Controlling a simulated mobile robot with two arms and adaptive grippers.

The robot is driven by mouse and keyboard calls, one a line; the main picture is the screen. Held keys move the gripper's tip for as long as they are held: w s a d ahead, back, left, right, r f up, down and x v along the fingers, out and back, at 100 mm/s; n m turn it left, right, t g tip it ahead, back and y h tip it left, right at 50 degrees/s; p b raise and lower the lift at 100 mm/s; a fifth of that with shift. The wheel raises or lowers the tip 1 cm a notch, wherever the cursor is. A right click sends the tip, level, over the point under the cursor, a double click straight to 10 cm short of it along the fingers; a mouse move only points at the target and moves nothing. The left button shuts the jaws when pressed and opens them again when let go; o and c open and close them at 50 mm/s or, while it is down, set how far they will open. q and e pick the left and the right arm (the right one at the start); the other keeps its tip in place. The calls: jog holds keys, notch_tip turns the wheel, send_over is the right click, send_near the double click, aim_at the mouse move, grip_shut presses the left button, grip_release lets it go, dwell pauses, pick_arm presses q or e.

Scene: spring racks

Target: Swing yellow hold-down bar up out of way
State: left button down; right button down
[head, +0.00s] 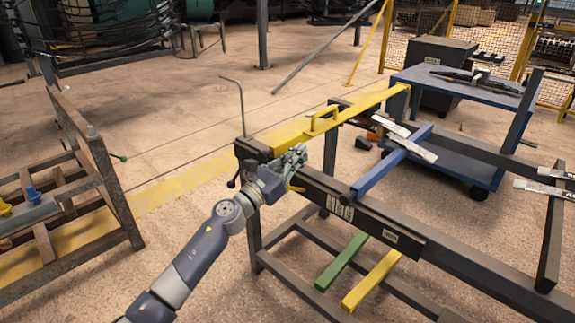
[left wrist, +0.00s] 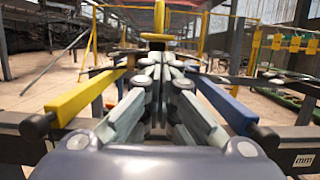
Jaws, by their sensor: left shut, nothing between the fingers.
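The yellow hold-down bar (head: 360,103) lies low, close to level, in the head view. It runs from a dark end bracket (head: 252,149) back to the right, with a raised yellow handle (head: 323,118) on top. My left gripper (head: 299,153) is shut and empty, just in front of the bar near the bracket end; I cannot tell whether it touches the bar. In the left wrist view, the shut fingers (left wrist: 158,68) point forward between a yellow bar (left wrist: 85,95) on the left and a blue bar (left wrist: 222,103) on the right. My right gripper is not in view.
A blue arm (head: 385,165) and pale labelled strips (head: 410,148) sit on the dark rack frame (head: 390,238). Green (head: 342,262) and yellow (head: 372,280) bars stick out below. A blue cart (head: 455,88) stands behind. A rusty rack (head: 100,175) is at left, with open floor between.

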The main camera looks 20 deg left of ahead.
pick_arm(q)
jog(key=shift+x, duration=1.5)
jog(key=shift+r+p, duration=0.2)
jog(key=shift+p, duration=0.1)
